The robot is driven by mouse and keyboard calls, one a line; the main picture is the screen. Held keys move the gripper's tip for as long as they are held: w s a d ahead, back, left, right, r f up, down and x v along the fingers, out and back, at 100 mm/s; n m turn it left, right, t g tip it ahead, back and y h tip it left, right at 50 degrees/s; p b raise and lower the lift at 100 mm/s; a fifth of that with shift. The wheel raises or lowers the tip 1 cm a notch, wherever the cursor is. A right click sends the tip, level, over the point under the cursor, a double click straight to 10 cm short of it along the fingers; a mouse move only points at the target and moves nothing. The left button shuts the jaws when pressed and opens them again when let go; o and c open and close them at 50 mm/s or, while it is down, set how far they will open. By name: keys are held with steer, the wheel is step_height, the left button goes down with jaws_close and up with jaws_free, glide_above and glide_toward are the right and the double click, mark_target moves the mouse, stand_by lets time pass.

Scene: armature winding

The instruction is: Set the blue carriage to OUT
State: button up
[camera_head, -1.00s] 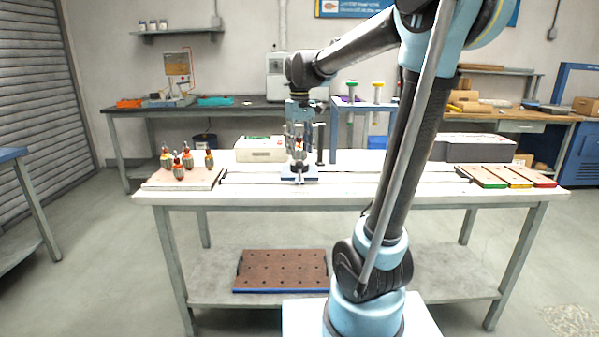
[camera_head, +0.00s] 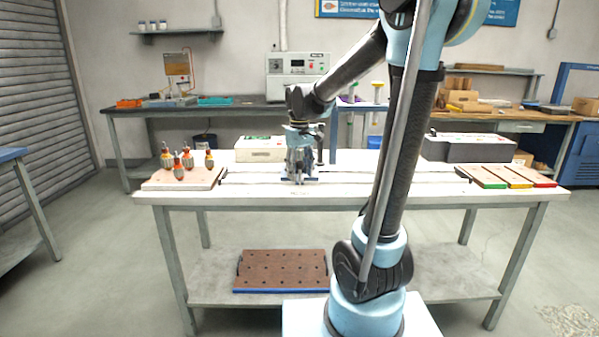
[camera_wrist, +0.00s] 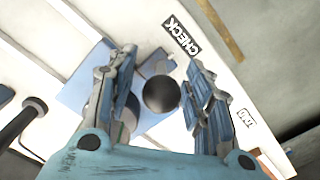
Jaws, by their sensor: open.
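The blue carriage (camera_wrist: 84,72) is a flat blue plate, partly hidden by my fingers in the wrist view. In the head view only a little of its edge (camera_head: 314,180) shows beneath my gripper. A dark round knob (camera_wrist: 161,94) lies between my fingers in the wrist view. My gripper (camera_wrist: 163,75) is open, with one finger on each side of the knob; I cannot tell whether either touches it. In the head view my gripper (camera_head: 300,176) is low over the carriage. A CHECK label (camera_wrist: 186,37) and another label, apparently OUT (camera_wrist: 247,117), lie on the white surface.
A board (camera_head: 160,183) with several red-topped armatures is at the left of the white table (camera_head: 330,192). Green (camera_head: 484,177), yellow (camera_head: 512,177) and red (camera_head: 537,177) marked trays are at the right. A dark post (camera_head: 320,150) stands behind my gripper. The rails right of the carriage look clear.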

jaws_close()
stand_by(0.4)
